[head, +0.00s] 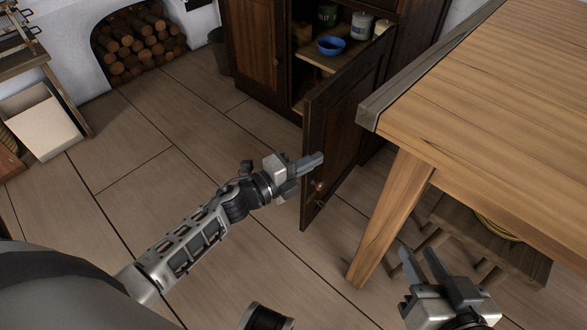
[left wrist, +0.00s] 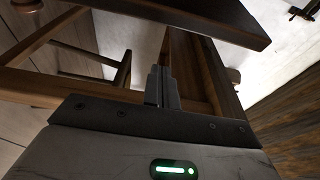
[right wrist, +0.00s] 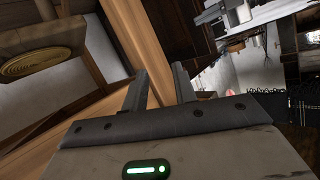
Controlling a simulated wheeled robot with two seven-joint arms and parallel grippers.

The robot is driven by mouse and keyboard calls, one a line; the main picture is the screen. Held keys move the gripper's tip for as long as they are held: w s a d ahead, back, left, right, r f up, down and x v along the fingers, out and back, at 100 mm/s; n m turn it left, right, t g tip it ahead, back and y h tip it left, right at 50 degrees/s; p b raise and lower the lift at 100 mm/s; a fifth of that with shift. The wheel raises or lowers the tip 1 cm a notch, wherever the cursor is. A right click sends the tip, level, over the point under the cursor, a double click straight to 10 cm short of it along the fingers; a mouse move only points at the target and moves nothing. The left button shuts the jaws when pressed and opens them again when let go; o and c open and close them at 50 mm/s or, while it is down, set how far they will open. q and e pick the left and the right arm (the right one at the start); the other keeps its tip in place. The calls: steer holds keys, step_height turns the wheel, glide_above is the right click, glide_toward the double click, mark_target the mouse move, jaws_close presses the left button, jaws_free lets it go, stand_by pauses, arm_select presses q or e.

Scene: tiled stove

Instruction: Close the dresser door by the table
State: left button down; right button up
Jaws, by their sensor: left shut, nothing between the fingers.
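The dark wooden dresser (head: 262,50) stands at the back, and its right-hand door (head: 345,125) is swung wide open towards me, beside the table (head: 490,80). The face with the small knob (head: 318,187) is turned to the table. My left gripper (head: 316,160) is shut and empty, with its fingertips overlapping the door's free edge just above the knob. I cannot tell whether they touch it. Its closed fingers show in the left wrist view (left wrist: 161,86). My right gripper (head: 420,254) is open and empty, low beside the table; its parted fingers show in the right wrist view (right wrist: 158,88).
The table's corner and front leg (head: 390,215) stand close to the right of the door. A stool (head: 490,240) is under the table. A blue bowl (head: 331,45) and jars sit on the dresser shelf. The floor left of the door is clear.

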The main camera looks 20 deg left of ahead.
mark_target(305, 148)
arm_select(q)
steer(key=w, duration=0.1)
steer(key=w+a, duration=0.1)
steer(key=w+b, duration=0.1)
steer(key=shift+a+f, duration=0.1)
steer(key=shift+a, duration=0.15)
steer(key=shift+w+a, duration=0.15)
steer(key=shift+a, duration=0.25)
arm_select(e)
steer(key=shift+w+a+r+t, duration=0.1)
steer(key=shift+a+r+t, duration=0.1)
steer(key=shift+r+t, duration=0.1)
steer(key=shift+r, duration=0.1)
arm_select(q)
steer(key=shift+a, duration=0.15)
